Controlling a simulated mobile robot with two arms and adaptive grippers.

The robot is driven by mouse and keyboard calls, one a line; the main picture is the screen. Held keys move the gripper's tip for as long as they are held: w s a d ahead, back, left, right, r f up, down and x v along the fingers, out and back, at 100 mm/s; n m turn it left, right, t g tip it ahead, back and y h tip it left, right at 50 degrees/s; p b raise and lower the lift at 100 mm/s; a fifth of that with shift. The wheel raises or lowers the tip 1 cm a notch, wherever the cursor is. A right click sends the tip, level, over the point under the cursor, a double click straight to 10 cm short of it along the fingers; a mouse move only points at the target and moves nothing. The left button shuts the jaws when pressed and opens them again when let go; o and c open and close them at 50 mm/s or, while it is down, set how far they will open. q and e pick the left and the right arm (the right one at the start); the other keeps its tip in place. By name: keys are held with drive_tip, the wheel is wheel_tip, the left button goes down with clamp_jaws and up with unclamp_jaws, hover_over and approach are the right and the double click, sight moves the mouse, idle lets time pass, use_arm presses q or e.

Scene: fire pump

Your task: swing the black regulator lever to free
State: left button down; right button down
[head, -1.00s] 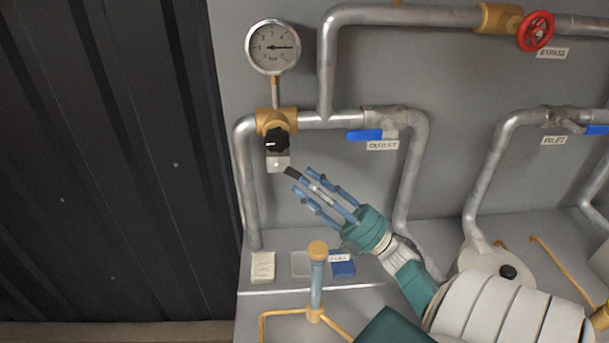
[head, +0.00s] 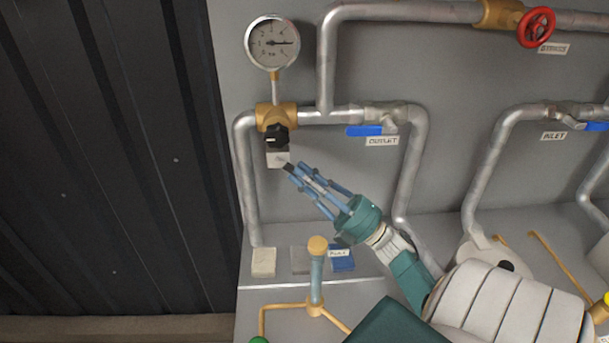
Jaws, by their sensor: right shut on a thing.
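The black regulator lever (head: 277,135) is a short dark knob-like piece on the brass regulator (head: 276,116), under the pressure gauge. A pale plate (head: 278,159) is below it. My right gripper (head: 297,173) points up and left, its tips just right of the plate and below the lever, apart from the lever in the picture. Its blue fingers are shut around a slim grey piece with a black tip (head: 288,167). The fingers hide most of that piece, and I cannot tell what it is. My left gripper is out of view.
A blue-handled outlet valve (head: 365,131) is to the right. A gauge (head: 272,43) stands above the regulator. Below, several small blocks lie on a ledge (head: 305,282) behind an upright post with an orange cap (head: 317,245).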

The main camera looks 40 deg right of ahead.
drive_tip(key=shift+d+r, duration=0.1)
drive_tip(key=shift+r, duration=0.05)
drive_tip(key=shift+s+d+r+n+g+h+p, duration=0.2)
drive_tip(key=shift+r+n+g+p, duration=0.7)
drive_tip(key=shift+p, duration=1.35)
drive_tip(key=shift+s+d+r+n+g+h+p, duration=0.1)
drive_tip(key=shift+r+n+g+h+p, duration=0.3)
drive_tip(key=shift+g+p, duration=1.4)
drive_tip(key=shift+s+d+r+n+g+h+p, duration=0.15)
drive_tip(key=shift+r+n+g+p, duration=0.5)
drive_tip(key=shift+p, duration=2.1)
drive_tip(key=c, duration=1.7)
unclamp_jaws()
drive_tip(key=shift+w+f, duration=0.1)
drive_tip(key=v, duration=1.2)
drive_tip(key=shift+f, duration=0.1)
